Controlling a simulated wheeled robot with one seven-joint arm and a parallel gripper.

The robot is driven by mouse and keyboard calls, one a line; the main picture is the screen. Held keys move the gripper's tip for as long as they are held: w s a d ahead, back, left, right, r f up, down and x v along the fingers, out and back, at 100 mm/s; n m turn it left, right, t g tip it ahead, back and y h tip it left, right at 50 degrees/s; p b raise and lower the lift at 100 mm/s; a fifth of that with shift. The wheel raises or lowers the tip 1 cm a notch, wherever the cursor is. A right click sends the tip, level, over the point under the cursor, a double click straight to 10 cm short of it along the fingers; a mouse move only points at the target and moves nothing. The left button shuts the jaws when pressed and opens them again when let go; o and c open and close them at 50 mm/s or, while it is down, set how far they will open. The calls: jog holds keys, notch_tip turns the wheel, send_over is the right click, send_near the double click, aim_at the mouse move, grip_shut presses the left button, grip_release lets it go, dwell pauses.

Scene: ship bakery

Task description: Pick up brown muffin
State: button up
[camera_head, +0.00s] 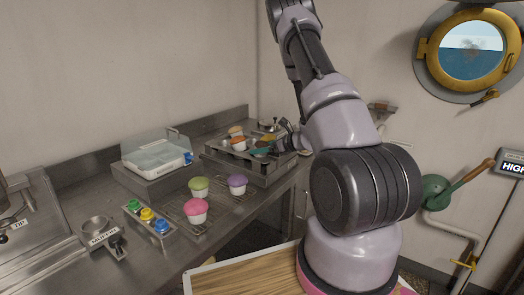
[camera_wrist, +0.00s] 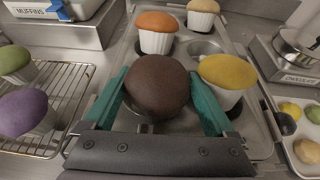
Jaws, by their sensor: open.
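The brown muffin (camera_wrist: 157,86) has a dark domed top and sits at the near part of the metal muffin tin (camera_wrist: 207,48). My gripper (camera_wrist: 159,75) is open, with one teal finger on each side of the brown muffin. The fingers look close to its sides; I cannot tell whether they touch. The muffin's lower part is hidden. In the head view my gripper (camera_head: 272,143) is over the tin on the counter, and the brown muffin is hard to make out there.
A yellow muffin (camera_wrist: 228,72) stands just right of the right finger. An orange muffin (camera_wrist: 156,24) and a tan one (camera_wrist: 203,8) stand farther back. Green (camera_head: 199,184), pink (camera_head: 195,207) and purple (camera_head: 237,181) muffins stand on wire racks. A chocolate-labelled container (camera_wrist: 297,49) is at right.

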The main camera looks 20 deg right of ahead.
jog(key=shift+c, duration=0.3)
jog(key=c, duration=0.5)
jog(key=shift+r, duration=0.1)
jog(key=shift+c, duration=0.2)
